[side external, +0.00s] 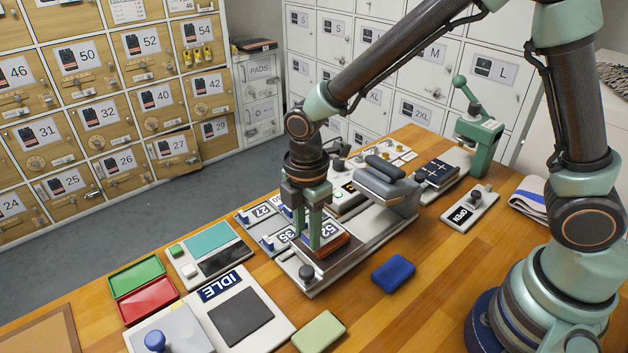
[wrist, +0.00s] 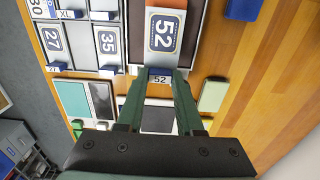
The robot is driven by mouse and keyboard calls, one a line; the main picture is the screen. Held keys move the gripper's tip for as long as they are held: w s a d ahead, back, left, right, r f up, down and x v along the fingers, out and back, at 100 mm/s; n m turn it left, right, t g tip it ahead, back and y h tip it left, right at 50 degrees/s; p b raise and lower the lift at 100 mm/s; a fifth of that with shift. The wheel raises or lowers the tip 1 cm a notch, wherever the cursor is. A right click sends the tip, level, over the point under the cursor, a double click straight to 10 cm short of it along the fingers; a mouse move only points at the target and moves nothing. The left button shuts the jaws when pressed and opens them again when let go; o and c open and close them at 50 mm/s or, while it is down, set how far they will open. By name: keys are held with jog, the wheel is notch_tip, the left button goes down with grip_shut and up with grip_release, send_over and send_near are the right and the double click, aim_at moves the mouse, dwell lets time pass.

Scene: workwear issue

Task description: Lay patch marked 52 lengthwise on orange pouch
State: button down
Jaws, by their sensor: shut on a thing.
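The patch marked 52 (wrist: 166,35) is a white-edged panel with a dark blue number field. A blue tab labelled 52 (wrist: 160,77) is at its near end. My gripper (side external: 321,238) is shut on this tab, with a green finger on either side. The orange pouch (side external: 337,250), brownish orange, lies under the patch on a pale base. In the wrist view the patch runs along the pouch's length, and the pouch shows beyond its far end (wrist: 166,3). I cannot tell whether the patch rests fully on it. My fingers hide part of both in the side view.
Patches marked 27 (wrist: 54,38) and 35 (wrist: 108,42) lie in trays to the left. A grey press (side external: 388,190) stands behind the pouch. A blue pad (side external: 393,271) and a green pad (side external: 319,332) lie on the wooden table. An IDLE panel (side external: 240,308) is in front.

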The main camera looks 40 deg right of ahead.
aim_at(307, 235)
jog(key=shift+f, duration=0.6)
jog(key=shift+f, duration=0.15)
jog(key=c, duration=0.5)
grip_release()
jog(key=shift+c, duration=0.2)
notch_tip(307, 235, up, 12)
jog(key=f, duration=0.1)
jog(key=s+d+r+m+t, duration=0.2)
jog(key=s+d+r+m, duration=0.1)
jog(key=d+m, duration=0.5)
jog(key=s+d+r+m+t, duration=0.3)
jog(key=d+m, duration=0.4)
jog(key=m, duration=0.3)
jog(key=shift+s+d+r+t, duration=0.3)
jog(key=shift+s+d+r, duration=0.1)
jog(key=shift+r, duration=0.4)
